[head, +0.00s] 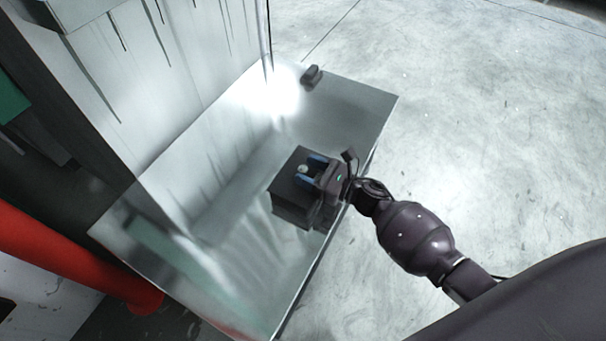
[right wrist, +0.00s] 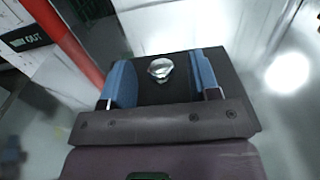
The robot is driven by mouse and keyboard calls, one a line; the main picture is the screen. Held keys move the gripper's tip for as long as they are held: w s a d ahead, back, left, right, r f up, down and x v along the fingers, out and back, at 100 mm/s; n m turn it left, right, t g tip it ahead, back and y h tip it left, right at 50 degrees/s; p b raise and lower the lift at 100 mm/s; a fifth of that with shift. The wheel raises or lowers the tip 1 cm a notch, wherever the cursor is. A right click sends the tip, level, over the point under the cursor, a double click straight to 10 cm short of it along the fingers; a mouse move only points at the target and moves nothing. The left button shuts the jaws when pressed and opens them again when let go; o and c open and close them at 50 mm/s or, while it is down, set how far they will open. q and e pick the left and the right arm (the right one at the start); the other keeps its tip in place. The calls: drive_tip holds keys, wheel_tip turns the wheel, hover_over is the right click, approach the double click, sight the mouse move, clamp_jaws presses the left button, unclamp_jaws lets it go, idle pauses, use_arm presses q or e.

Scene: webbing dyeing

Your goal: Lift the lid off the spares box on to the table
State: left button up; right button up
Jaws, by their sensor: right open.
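The spares box (head: 291,206) is a dark box standing on the shiny metal table (head: 345,104). Its dark lid (head: 288,174) is on top, with a small silver knob (head: 303,168) in the middle. The lid (right wrist: 180,64) and the knob (right wrist: 160,69) also show in the right wrist view. My right gripper (head: 313,168) is over the lid with its blue fingers apart, one on each side of the knob. In the right wrist view the fingers (right wrist: 163,80) stand clear of the knob. My left gripper is not in view.
A small dark object (head: 312,76) lies at the table's far edge. A pale upright panel (head: 165,75) stands along the table's left side. A red pipe (head: 75,255) is at the lower left. The table around the box is mostly bare.

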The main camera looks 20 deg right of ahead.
drive_tip(key=shift+c, duration=0.3)
drive_tip(key=c, duration=0.9)
drive_tip(key=shift+w+r, duration=0.1)
drive_tip(key=shift+c, duration=0.2)
